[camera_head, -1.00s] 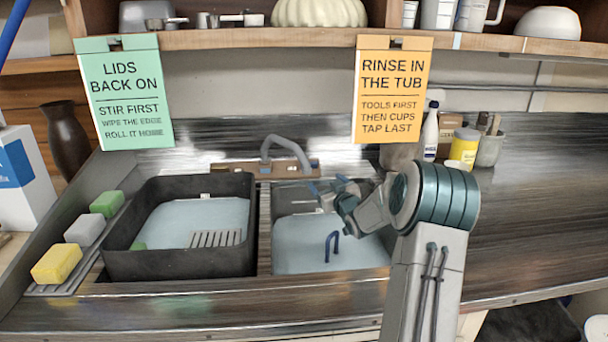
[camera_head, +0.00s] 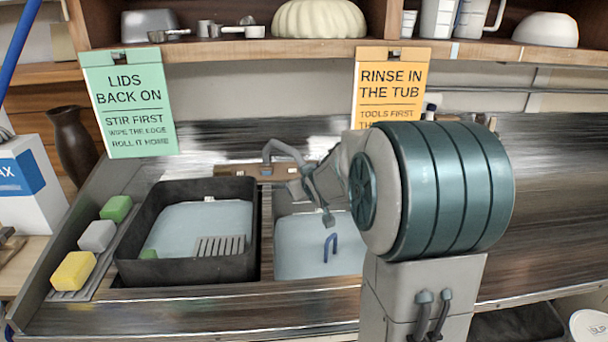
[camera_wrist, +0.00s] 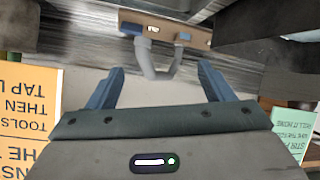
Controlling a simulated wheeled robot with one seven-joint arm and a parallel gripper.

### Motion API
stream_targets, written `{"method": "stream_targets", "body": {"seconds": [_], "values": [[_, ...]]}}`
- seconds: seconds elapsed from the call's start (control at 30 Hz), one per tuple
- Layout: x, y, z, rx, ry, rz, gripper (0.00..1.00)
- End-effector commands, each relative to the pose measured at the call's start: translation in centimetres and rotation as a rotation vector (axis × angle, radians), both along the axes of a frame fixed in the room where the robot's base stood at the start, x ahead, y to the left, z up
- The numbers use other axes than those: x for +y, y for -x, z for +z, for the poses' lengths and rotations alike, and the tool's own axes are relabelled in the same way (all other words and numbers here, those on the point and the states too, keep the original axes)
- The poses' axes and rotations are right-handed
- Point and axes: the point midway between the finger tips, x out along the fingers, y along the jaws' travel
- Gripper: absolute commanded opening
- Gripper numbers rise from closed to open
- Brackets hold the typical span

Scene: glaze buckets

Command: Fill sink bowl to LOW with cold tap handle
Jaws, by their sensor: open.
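The sink bowl (camera_head: 300,258) is the right-hand basin in the head view. Its inside is pale blue, and I cannot make out a water level or a LOW mark. A grey curved tap (camera_head: 284,150) rises from a brown board (camera_head: 238,172) behind it. The wrist view shows the tap (camera_wrist: 157,68) and two blue handles, a darker one (camera_wrist: 130,29) and a lighter one (camera_wrist: 183,37); I cannot tell which is cold. My gripper (camera_wrist: 160,72) is open and empty, its fingers apart on either side of the tap spout, short of the board.
A dark tub (camera_head: 185,268) stands left of the bowl. Sponges (camera_head: 97,236) lie on a ledge beside it. Green (camera_head: 128,105) and orange (camera_head: 390,82) signs hang from the shelf (camera_head: 230,47). A blue hooked piece (camera_head: 330,246) shows in the bowl. The right counter is partly hidden by my arm.

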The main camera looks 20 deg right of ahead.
Motion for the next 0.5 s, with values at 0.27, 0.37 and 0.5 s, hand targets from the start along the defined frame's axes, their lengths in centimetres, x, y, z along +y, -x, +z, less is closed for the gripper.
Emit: {"method": "stream_targets", "body": {"seconds": [0.27, 0.37, 0.5], "values": [[1.5, 2.5, 1.6, 0.069, -0.005, -0.022, 0.75], [1.6, 2.8, 1.6, 0.079, -0.007, -0.024, 0.75], [1.7, 2.9, 1.6, 0.081, -0.007, -0.025, 0.75]]}}
